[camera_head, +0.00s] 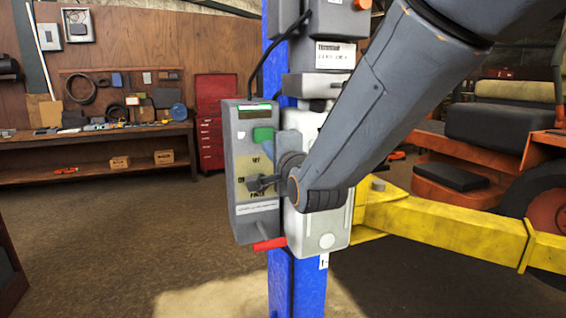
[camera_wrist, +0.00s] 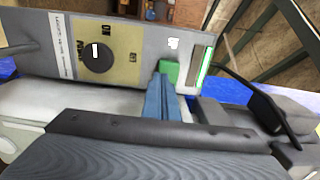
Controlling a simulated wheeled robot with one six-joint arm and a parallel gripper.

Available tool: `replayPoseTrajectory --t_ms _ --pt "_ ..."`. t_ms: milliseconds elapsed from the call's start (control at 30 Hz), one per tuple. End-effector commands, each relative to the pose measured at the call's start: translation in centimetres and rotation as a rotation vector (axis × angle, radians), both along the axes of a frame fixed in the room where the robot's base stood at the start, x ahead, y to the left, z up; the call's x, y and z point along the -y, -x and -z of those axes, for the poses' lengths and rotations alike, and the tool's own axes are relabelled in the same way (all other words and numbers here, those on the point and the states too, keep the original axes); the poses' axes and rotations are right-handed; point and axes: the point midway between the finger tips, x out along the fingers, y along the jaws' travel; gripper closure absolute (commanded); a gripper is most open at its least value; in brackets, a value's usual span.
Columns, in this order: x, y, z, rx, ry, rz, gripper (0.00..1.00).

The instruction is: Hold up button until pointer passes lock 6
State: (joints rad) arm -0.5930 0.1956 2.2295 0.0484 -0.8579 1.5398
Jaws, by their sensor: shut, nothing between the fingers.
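The grey control box (camera_head: 240,165) is fixed to the blue lift post (camera_head: 283,290). Its green button (camera_head: 263,135) is on the upper face and also shows in the wrist view (camera_wrist: 169,69). My gripper (camera_wrist: 160,92) is shut and empty, its blue-grey fingertips right at the green button. They seem to touch it, but I cannot tell how far it is pressed. In the head view my gripper (camera_head: 287,145) partly covers the box. A narrow green-and-white window (camera_head: 255,108) sits at the box top; I cannot make out a pointer or lock numbers.
A dark rotary knob (camera_wrist: 98,56) is on the yellow panel below the button. A red handle (camera_head: 270,244) sticks out under the box. A yellow lift arm (camera_head: 450,228) reaches right, near the orange mower (camera_head: 450,180).

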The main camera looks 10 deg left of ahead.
Motion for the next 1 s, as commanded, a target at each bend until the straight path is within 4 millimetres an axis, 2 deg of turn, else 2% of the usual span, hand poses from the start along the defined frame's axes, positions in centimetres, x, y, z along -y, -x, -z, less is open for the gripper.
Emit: replayPoseTrajectory --t_ms 300,500,700,1000 --pt "3.4 4.0 0.3 0.0 0.001 0.011 1.0" --pt "4.7 6.2 0.2 -0.001 0.0 0.011 1.0" --pt "5.3 7.4 0.2 -0.002 0.002 0.009 1.0" --pt "5.4 7.6 0.2 -0.003 0.003 0.008 1.0"
